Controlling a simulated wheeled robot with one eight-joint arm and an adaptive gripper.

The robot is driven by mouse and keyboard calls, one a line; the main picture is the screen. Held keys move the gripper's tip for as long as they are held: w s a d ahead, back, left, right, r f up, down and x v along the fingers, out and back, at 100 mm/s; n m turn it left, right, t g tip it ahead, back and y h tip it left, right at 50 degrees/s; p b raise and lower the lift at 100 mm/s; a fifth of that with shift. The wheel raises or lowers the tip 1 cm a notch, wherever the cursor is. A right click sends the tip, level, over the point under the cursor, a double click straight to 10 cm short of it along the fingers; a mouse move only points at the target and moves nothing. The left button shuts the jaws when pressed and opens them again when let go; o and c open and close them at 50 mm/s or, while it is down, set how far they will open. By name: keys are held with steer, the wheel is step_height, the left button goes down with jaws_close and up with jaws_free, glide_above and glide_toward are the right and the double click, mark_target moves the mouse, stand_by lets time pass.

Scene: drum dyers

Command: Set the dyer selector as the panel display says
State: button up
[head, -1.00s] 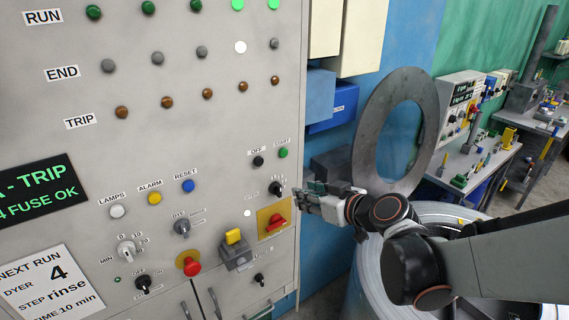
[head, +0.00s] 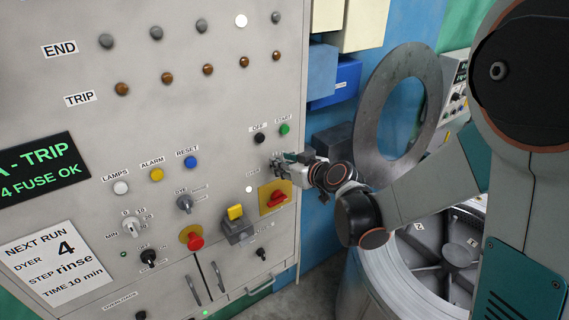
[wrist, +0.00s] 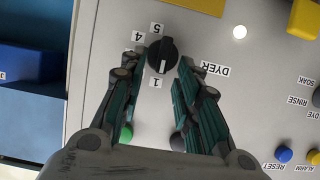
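The dyer selector (wrist: 162,55) is a black knob with a white pointer mark, beside a DYER label. Its mark points toward the 1; labels 4 and 5 also show, and any others are hidden behind my fingers. My gripper (wrist: 163,70) is open, its fingertips on either side of the knob; contact cannot be told. In the head view my gripper (head: 284,163) is at the panel and covers the selector. The panel display (head: 40,170) is cut off at left and reads "A - TRIP" and "4 FUSE OK". A card (head: 55,262) reads NEXT RUN, DYER 4, STEP rinse, TIME 10 min.
Nearby on the panel are a green start button (head: 284,129), a black off button (head: 260,138), a red switch on a yellow plate (head: 276,198), a yellow-topped grey switch (head: 237,224) and a red stop button (head: 194,240). A round drum door (head: 378,125) stands open at right.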

jaws_close()
stand_by(0.4)
steer(key=shift+w+d+f+m+t+y+b, duration=0.2)
steer(key=shift+f+m+y+b, duration=0.9)
steer(key=shift+m+b, duration=2.4)
steer(key=shift+w+d+f+m+y+b, duration=0.4)
steer(key=shift+m+y+b, duration=1.35)
steer(key=shift+m+b, duration=1.75)
steer(key=shift+w+d+f+m+t+y+b, duration=0.1)
steer(key=shift+d+f+m+y+b, duration=0.5)
steer(key=shift+m+y+b, duration=1.85)
steer(key=h+b, duration=0.1)
steer(key=b, duration=0.2)
steer(key=shift+a+m+h+b, duration=0.2)
steer(key=shift+m+h+b, duration=0.15)
steer(key=shift+h+b, duration=0.05)
